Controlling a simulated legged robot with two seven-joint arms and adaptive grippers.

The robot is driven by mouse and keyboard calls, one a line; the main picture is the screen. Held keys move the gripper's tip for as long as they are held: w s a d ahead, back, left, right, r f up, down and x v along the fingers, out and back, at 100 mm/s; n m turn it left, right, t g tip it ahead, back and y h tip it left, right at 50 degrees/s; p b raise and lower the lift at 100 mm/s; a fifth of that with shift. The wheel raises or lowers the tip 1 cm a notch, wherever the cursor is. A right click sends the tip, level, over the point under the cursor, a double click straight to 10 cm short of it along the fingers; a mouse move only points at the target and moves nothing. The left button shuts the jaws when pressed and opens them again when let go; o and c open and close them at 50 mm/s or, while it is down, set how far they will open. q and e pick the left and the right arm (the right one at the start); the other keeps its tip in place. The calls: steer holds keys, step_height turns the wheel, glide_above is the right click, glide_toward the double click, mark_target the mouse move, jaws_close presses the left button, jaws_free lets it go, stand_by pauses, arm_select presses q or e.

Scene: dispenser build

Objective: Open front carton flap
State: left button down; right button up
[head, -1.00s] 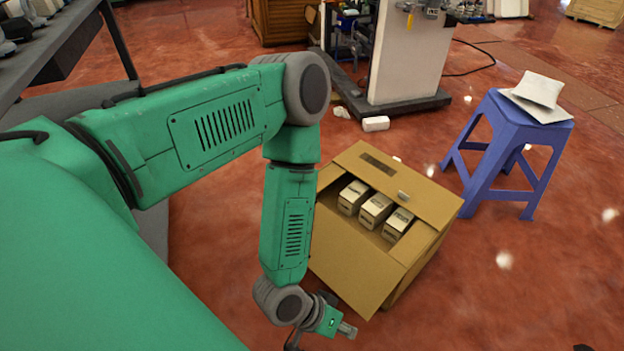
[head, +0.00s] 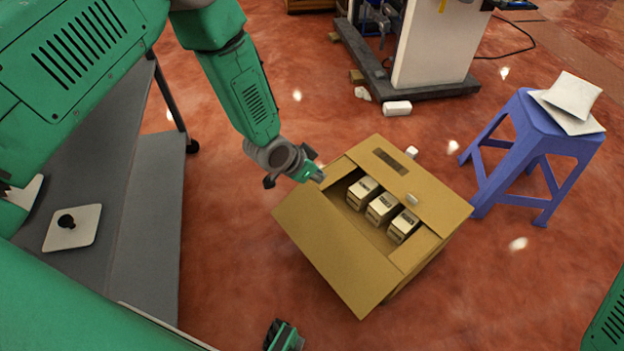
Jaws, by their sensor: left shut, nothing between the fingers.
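An open brown carton (head: 450,222) stands on the floor. Its broad front flap (head: 335,245) slants outward and down on the near side, away from the opening. The back flap (head: 427,184) with a dark label lies on the far side. Several white boxes (head: 381,207) stand in a row inside. My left gripper (head: 318,175) is shut and empty at the carton's left corner, by the upper left end of the front flap; I cannot tell whether it touches. My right gripper (head: 283,337) seems to be the dark and green part at the bottom edge, mostly cut off.
A blue stool (head: 540,125) with white packets (head: 570,100) stands to the right. A grey bench (head: 150,230) is on the left. A white machine (head: 435,45) on a dark base is behind, with a small white block (head: 397,108) on the floor. Red floor around the carton is mostly clear.

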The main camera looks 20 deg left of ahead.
arm_select(q)
step_height(320, 180, down, 11)
steer(key=w+d+b, duration=0.1)
steer(key=w+b, duration=0.1)
steer(key=b, duration=0.2)
steer(key=shift+d+r+b, duration=0.15)
steer(key=shift+d+b, duration=0.1)
steer(key=shift+b, duration=0.15)
steer(key=shift+s+a+f+b, duration=0.4)
steer(key=shift+s+f, duration=0.2)
steer(key=shift+f, duration=0.6)
steer(key=shift+s+a+f+b, duration=0.3)
steer(key=shift+s+a+f, duration=0.25)
steer(key=shift+f, duration=0.7)
steer(key=shift+s+a+f+b, duration=0.35)
steer(key=shift+s+f, duration=0.3)
steer(key=shift+f, duration=0.55)
steer(key=shift+r, duration=0.1)
